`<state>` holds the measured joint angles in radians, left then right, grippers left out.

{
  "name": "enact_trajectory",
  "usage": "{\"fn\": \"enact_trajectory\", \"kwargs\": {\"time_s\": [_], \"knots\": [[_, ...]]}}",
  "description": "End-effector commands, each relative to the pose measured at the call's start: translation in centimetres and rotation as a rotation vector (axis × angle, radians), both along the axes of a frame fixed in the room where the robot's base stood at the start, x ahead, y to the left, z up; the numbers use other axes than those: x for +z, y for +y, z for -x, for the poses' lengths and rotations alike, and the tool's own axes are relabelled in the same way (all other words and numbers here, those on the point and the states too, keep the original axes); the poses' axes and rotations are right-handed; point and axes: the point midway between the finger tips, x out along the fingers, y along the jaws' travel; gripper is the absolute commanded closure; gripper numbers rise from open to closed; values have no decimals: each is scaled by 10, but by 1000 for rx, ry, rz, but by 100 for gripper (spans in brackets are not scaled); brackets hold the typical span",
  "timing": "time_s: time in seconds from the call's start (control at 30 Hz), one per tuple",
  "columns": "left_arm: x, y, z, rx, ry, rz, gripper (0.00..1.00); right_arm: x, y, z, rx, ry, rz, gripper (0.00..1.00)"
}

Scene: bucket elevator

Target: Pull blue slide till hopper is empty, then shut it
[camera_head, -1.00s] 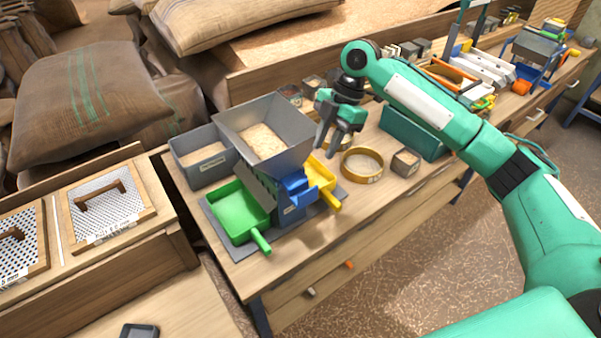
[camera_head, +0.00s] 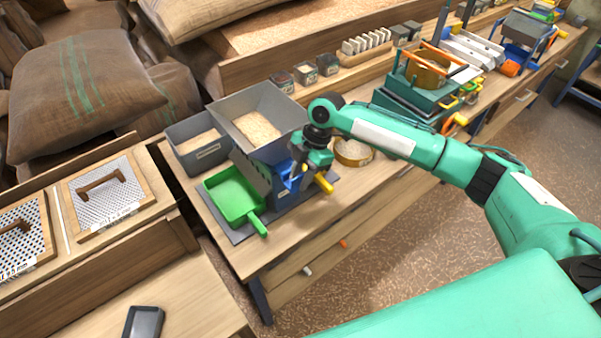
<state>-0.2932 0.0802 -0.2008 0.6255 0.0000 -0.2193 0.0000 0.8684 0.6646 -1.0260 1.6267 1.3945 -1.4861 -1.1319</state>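The grey hopper (camera_head: 228,112) holds a pale grain heap (camera_head: 258,128). Below its right side is the blue slide (camera_head: 288,184). A green pan (camera_head: 232,196) stands at the left of the slide, its bottom looking bare. A yellow handle (camera_head: 324,183) sticks out to the right. My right gripper (camera_head: 298,172) points down at the blue slide, over its upper part. Its fingertips are small and partly hidden, so I cannot tell whether they grip the slide. My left gripper is not in view.
A grey bin (camera_head: 183,134) with grain stands left of the hopper. A brass ring sieve (camera_head: 354,160) is partly behind my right arm. Teal boxes (camera_head: 415,95) and small containers line the back. The bench front (camera_head: 290,238) is clear.

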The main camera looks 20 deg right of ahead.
Motion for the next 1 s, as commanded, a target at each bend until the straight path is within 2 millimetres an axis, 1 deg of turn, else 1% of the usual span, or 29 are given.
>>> {"fn": "enact_trajectory", "kwargs": {"time_s": [0.1, 0.2, 0.23, 0.3, 0.37, 0.63, 0.67, 0.9, 1.0], "knots": [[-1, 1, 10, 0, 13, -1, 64, -1, 0, 0, 0, 0, 0, 72], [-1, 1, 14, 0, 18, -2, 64, -1, 0, 0, 0, 0, 0, 72], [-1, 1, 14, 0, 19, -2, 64, 0, 0, 0, 0, 0, 0, 76], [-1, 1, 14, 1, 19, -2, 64, 0, 0, 0, 0, -1, 0, 90], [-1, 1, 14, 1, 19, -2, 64, 0, 0, 0, 0, -1, 0, 100], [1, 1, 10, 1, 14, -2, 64, 0, -1, 2, -1, 0, 0, 100], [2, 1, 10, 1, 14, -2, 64, 1, -2, 4, -1, 0, 0, 100], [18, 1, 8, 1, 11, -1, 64, 2, -15, 38, -1, 2, 1, 100], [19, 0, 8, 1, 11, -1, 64, 1, -17, 45, -1, 2, 0, 100]]}}
